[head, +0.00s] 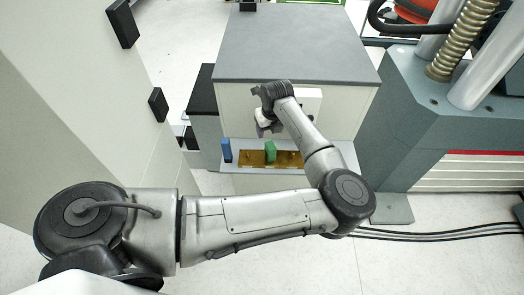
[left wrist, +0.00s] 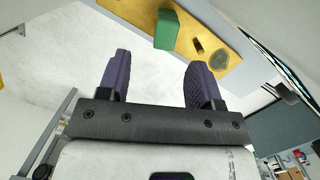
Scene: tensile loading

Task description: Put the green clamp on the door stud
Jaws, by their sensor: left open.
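The green clamp (head: 270,149) is a green block standing on a brass-yellow board (head: 288,160) on the ledge in front of the grey-topped cabinet. It also shows in the left wrist view (left wrist: 166,30), beyond the fingertips and apart from them. My left gripper (head: 264,130) is just above and behind the clamp in the head view. Its two purple fingers (left wrist: 158,62) are open with nothing between them. I cannot make out which part is the door stud. My right gripper is not in view.
A blue piece (head: 226,150) stands at the board's left end. A short peg (left wrist: 198,47) and a round spot (left wrist: 219,60) lie beside the clamp on the board. The grey cabinet top (head: 300,45) is bare. A large grey machine (head: 430,110) stands to the right.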

